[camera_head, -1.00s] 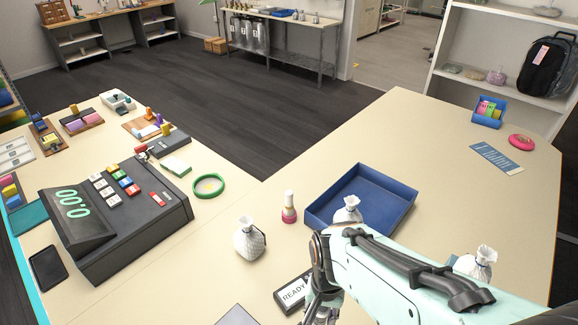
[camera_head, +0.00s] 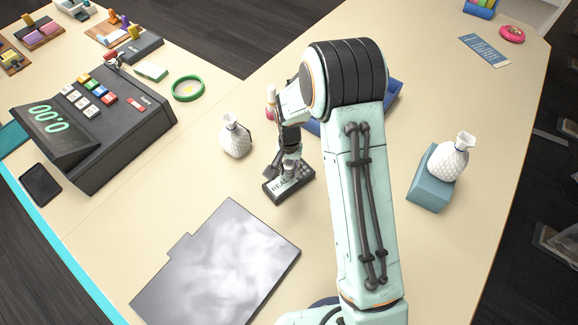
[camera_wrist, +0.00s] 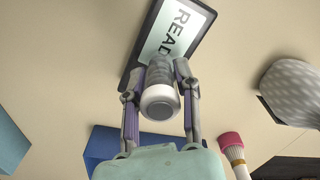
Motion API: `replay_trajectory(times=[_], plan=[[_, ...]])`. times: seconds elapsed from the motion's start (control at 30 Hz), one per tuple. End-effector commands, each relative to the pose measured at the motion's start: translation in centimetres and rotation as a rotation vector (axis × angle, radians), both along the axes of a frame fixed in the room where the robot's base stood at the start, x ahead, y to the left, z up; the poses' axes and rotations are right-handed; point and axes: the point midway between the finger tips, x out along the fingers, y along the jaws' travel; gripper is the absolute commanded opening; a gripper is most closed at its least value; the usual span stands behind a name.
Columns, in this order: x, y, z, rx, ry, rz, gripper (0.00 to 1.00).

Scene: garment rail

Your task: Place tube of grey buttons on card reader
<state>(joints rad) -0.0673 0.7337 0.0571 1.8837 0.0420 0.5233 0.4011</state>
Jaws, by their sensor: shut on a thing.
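The card reader (camera_head: 272,190) is a dark block with a pale screen lettered READY, lying on the cream counter. In the wrist view the card reader (camera_wrist: 180,32) is just beyond the fingertips. In the head view my gripper (camera_head: 290,160) is over the right part of the reader, pointing down. The tube's far end overlaps the reader in the wrist view; I cannot tell whether they touch.
A white patterned pouch (camera_head: 235,138) stands left of the reader, and another (camera_head: 449,160) sits on a blue block (camera_head: 428,180). A blue tray (camera_head: 394,98) is partly hidden behind my arm. A grey folder (camera_head: 215,268) lies in front; the cash register (camera_head: 120,125) is left.

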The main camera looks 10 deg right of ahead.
Motion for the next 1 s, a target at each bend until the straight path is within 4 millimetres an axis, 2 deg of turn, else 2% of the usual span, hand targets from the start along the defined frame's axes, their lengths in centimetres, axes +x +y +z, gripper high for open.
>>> replay_trajectory(times=[0.4,0.43,0.5,0.83,1.0], plan=[[0.0,0.0,-0.7,0.0,0.0,0.0,0.0],[0.0,0.0,-0.7,0.0,0.0,0.0,0.36],[0.0,0.0,-0.7,0.0,-0.001,0.0,0.56],[0.0,0.0,-0.5,0.001,-0.001,0.0,0.56],[0.1,0.0,1.7,0.001,-0.007,-0.001,0.56]])
